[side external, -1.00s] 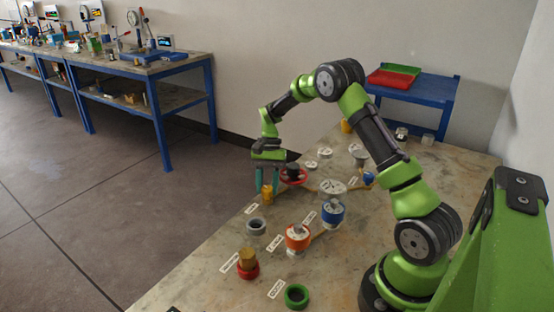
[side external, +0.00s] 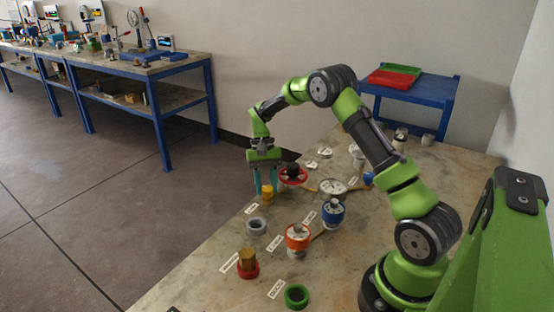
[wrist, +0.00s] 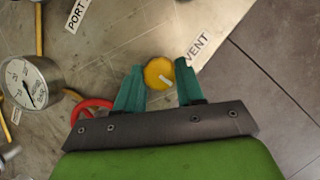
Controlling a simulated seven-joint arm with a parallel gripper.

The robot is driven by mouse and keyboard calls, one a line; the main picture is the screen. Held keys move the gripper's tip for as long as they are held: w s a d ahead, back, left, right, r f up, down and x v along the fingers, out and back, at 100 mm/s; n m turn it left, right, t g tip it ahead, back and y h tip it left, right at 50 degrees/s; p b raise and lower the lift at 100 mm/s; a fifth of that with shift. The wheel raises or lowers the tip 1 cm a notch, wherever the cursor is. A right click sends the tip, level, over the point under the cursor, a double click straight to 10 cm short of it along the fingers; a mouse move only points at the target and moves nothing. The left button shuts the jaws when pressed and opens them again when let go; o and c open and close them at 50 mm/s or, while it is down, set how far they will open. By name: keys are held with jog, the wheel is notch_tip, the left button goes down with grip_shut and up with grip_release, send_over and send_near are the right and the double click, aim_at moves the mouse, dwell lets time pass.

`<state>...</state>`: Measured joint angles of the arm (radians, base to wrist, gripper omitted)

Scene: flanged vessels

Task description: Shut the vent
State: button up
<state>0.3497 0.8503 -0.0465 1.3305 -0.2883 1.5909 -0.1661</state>
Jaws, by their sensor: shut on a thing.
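The vent is a round yellow knob (wrist: 158,73) with a white pointer mark, beside a label reading VENT (wrist: 197,48). In the side external view the yellow vent knob (side external: 267,196) stands near the bench's far left edge. My gripper (wrist: 160,82) has its two teal fingers on either side of the knob, shut on it. My gripper also shows in the side external view (side external: 265,188), pointing down over the knob. The pointer slants toward the lower right in the wrist view. The knob's base is hidden.
A red handwheel (side external: 293,176) stands close beside my gripper, with a gauge (side external: 332,188) to its right. A grey ring (side external: 257,226), an orange-topped vessel (side external: 297,237) and a blue-topped vessel (side external: 333,213) stand nearer. The bench's edge lies just left of the knob.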

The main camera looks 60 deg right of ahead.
jog(key=o, duration=1)
jog(key=shift+r, duration=0.1)
jog(key=v, duration=1.6)
jog(key=shift+d+r, duration=0.1)
jog(key=shift+r, duration=0.25)
jog(key=s+a+r+n+t, duration=0.1)
jog(key=s+a+r+t, duration=0.1)
jog(key=s+a, duration=0.5)
jog(key=s+a+r+n+t, duration=0.2)
jog(key=s+a+t, duration=0.3)
jog(key=s+a, duration=0.2)
jog(key=s+a+r+n+t+h, duration=0.1)
jog(key=s+a+r+t, duration=0.1)
jog(key=s+a, duration=0.5)
jog(key=shift+s+a+n+t, duration=0.2)
jog(key=shift+s+t, duration=0.2)
jog(key=shift+s, duration=0.35)
jog(key=shift+s+a+n+t, duration=0.2)
jog(key=shift+s+t, duration=0.2)
jog(key=shift+s, duration=0.3)
